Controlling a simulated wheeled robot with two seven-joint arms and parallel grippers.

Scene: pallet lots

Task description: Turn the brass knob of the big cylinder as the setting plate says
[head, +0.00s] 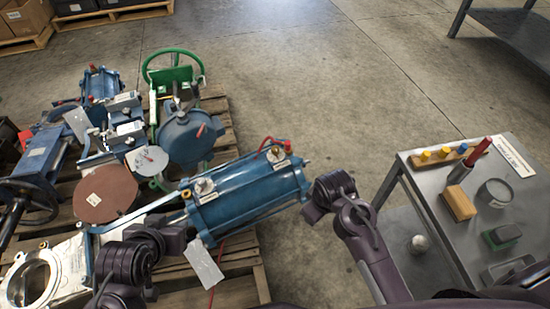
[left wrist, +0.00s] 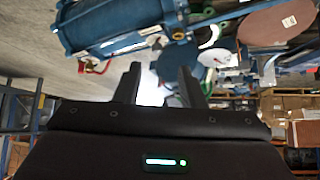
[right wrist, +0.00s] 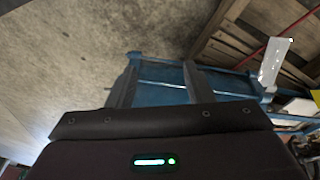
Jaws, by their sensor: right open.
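The big cylinder (head: 245,193) is blue and lies on a pallet in the head view.
Blue and green valves (head: 186,135), a brown disc (head: 105,193) and a pale flange (head: 45,275) crowd the pallet (head: 240,290). A grey cart (head: 450,225) with small items stands at right. Floor between pallet and cart is clear.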

